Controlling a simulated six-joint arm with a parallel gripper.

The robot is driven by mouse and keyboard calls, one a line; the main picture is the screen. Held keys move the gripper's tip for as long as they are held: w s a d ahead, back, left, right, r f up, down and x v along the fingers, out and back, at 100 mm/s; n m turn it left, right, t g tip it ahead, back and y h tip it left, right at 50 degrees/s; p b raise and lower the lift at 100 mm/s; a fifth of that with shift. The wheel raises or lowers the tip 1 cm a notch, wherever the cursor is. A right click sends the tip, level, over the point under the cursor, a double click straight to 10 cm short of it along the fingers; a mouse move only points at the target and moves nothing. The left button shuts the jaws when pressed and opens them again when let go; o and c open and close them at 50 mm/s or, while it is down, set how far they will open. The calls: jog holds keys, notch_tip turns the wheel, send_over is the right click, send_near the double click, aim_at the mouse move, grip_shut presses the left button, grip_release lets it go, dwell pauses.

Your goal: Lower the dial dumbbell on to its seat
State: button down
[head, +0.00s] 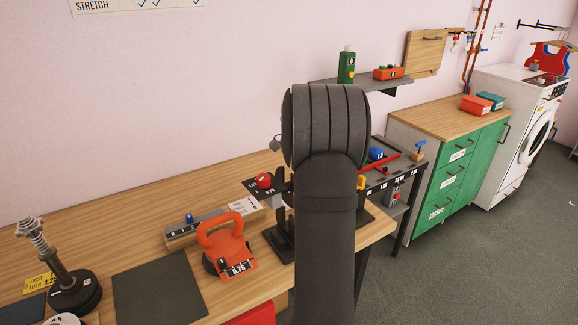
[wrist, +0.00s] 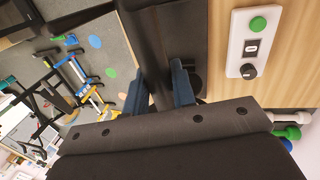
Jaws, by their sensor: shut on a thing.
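In the wrist view, my gripper (wrist: 158,75) has two blue fingers on either side of a broad dark thing, which I take to be the dial dumbbell (wrist: 170,30). It is shut on this thing, seen close up and only in part. In the head view my own dark arm stands in front of the gripper and hides it and most of what it holds. A black stand (head: 279,243) shows beside my arm on the wooden table. It may be part of the seat. I cannot tell whether the dumbbell touches its seat.
An orange kettlebell (head: 226,245) stands left of the black stand. A red ball (head: 264,180) sits behind it. A spring-topped bar with black plates (head: 66,283) stands at far left. A dark mat (head: 158,290) lies bare. A switch panel (wrist: 254,45) shows in the wrist view.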

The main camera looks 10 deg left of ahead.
jog(key=shift+w+d+f, duration=0.1)
jog(key=shift+d+f, duration=0.3)
jog(key=shift+d, duration=0.2)
jog(key=shift+d+f+m, duration=0.3)
jog(key=shift+d+f, duration=0.1)
jog(key=shift+f, duration=0.25)
jog(key=shift+f, duration=0.1)
jog(key=shift+f, duration=1.55)
jog(key=shift+f, duration=3.65)
jog(key=c, duration=1.1)
grip_release()
jog(key=shift+f, duration=0.1)
